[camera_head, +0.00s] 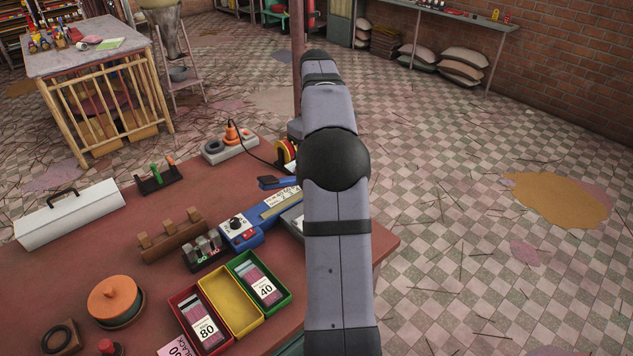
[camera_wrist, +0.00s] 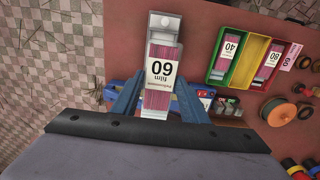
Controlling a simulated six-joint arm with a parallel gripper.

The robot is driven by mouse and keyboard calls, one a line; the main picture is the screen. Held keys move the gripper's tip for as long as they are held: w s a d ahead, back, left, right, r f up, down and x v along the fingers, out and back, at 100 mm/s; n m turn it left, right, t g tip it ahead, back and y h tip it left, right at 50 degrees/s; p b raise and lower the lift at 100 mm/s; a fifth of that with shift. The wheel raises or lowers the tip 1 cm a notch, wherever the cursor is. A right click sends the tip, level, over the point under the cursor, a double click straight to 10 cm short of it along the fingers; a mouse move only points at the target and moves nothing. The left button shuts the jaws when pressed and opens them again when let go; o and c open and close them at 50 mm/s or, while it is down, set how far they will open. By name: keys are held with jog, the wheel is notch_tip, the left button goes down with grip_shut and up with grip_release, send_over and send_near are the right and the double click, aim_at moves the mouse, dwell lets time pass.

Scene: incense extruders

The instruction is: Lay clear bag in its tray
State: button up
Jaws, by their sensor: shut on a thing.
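In the wrist view my gripper (camera_wrist: 156,100) has its blue fingers on either side of a clear bag (camera_wrist: 164,48). The bag holds pink sticks, has a silvery end, and carries a white label reading 60 film. It is held above the floor and table edge, apart from the trays. The yellow tray (camera_head: 229,299) is empty, between the green tray (camera_head: 282,302) and the red tray (camera_head: 180,297); the green one holds a bag marked 40, the red one a bag marked 80. The yellow tray also shows in the wrist view (camera_wrist: 248,55). My arm hides the gripper in the head view.
A blue sealer (camera_head: 249,233) with a dial stands behind the trays, beside a small rack of green-marked parts (camera_head: 203,253). A round orange-lidded pot (camera_head: 115,300) and a wooden block stand (camera_head: 172,236) are left of the trays.

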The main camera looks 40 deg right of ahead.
jog(key=shift+r, duration=0.4)
jog(key=w+a+r+n+p, duration=0.35)
jog(key=w+a, duration=0.25)
jog(key=a, duration=0.5)
jog(key=s+a+f+n+p, duration=0.1)
jog(key=s+a+n+p, duration=0.15)
jog(key=a, duration=0.85)
jog(key=s+a+f+m+p, duration=0.1)
jog(key=s+a+f, duration=0.3)
jog(key=s+f, duration=0.3)
jog(key=s+a+f+m+p, duration=0.1)
jog(key=s+a+f, duration=0.35)
jog(key=f, duration=0.35)
jog(key=w+f+m, duration=0.2)
jog(key=w, duration=0.1)
jog(key=w+f+m, duration=0.1)
jog(key=m, duration=0.1)
jog(key=shift+w+d+f, duration=0.1)
jog(key=shift+w+d, duration=0.1)
jog(key=shift+w, duration=0.1)
jog(key=shift+f, duration=0.1)
